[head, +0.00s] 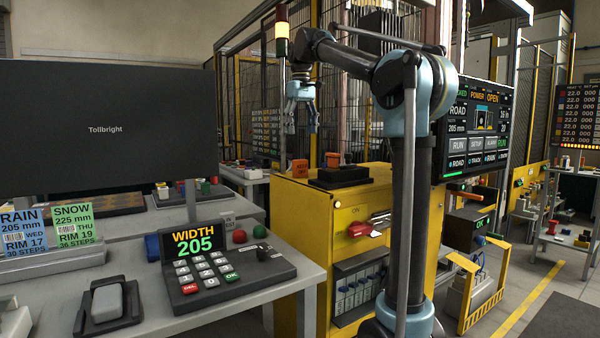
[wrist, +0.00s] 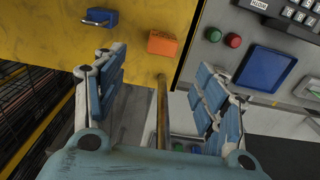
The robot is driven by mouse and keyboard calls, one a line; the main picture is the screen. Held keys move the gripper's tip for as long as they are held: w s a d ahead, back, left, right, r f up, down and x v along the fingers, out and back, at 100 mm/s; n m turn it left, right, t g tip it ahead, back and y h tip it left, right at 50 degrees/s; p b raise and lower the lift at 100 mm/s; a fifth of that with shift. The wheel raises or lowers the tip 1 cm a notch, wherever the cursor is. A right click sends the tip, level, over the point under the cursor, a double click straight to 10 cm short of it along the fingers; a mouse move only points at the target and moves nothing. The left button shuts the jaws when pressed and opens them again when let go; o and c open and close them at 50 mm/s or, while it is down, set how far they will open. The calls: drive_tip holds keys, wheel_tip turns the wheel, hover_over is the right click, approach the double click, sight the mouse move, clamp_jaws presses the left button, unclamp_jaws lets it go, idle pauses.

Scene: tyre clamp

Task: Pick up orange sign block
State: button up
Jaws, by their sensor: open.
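The orange sign block (head: 300,168) with dark lettering stands on top of the yellow cabinet (head: 290,215), near its left end. In the wrist view the orange block (wrist: 163,45) shows on the yellow top, beyond and between my fingertips, with nothing touching it. My gripper (head: 302,125) hangs above the cabinet top, over the block in the head view, its fingers pointing down. In the wrist view my gripper (wrist: 162,58) has its blue-padded fingers spread wide and empty.
A black tray-like box (head: 341,177) sits beside the block, with another orange piece (head: 332,159) behind it. A blue padlock-like item (wrist: 98,17) lies on the yellow top. Red (wrist: 232,40) and green (wrist: 213,34) buttons are on the adjoining desk. Dark mesh fencing stands behind.

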sight(300, 162)
wheel_tip(300, 162, down, 12)
drive_tip(key=shift+s+a+f, duration=0.1)
drive_tip(key=shift+a+f, duration=0.05)
drive_tip(key=shift+f, duration=0.05)
idle(0.5)
drive_tip(key=c, duration=1.1)
